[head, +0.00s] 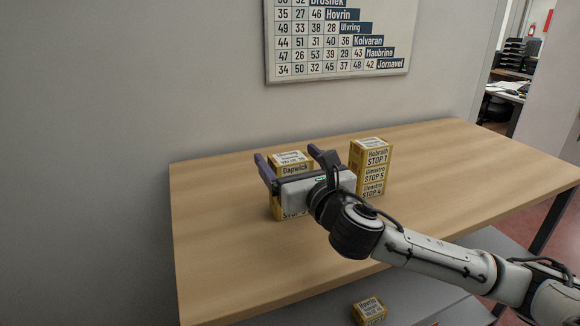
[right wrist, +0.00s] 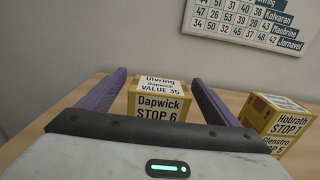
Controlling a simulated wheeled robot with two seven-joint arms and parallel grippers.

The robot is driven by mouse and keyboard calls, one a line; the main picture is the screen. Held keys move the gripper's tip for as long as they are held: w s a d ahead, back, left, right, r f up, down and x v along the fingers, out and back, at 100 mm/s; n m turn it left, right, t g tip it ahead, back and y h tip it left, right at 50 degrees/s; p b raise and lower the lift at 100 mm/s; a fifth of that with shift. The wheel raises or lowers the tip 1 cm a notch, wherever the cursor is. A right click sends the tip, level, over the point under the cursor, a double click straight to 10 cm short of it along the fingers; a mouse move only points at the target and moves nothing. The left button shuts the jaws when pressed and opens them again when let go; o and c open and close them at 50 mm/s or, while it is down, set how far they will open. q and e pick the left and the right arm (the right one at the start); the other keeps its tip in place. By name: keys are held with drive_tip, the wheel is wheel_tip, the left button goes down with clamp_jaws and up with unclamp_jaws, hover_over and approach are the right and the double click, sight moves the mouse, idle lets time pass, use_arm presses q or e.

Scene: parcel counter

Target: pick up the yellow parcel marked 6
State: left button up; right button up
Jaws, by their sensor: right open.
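The yellow parcel marked Dapwick STOP 6 (head: 295,168) is on top of a stack at the left of the counter. It also shows in the right wrist view (right wrist: 158,108), between the two purple fingers. My right gripper (head: 290,155) is open, with one finger on each side of this parcel. I cannot tell whether the fingers touch it. The gripper body hides much of the stack in the head view; a yellow parcel below (head: 292,215) shows part of a STOP label. My left gripper is not in view.
A second stack of yellow parcels stands just right, with STOP 1 (head: 376,157) on top, then STOP 5 and STOP 4. Another yellow parcel (head: 370,309) lies below the wooden counter (head: 470,165) in front. A number chart (head: 335,45) hangs on the wall. The counter's right side is clear.

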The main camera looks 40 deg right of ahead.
drive_tip(key=shift+c, duration=0.4)
drive_tip(key=c, duration=1.2)
drive_tip(key=shift+o, duration=0.2)
drive_tip(key=shift+r, duration=0.15)
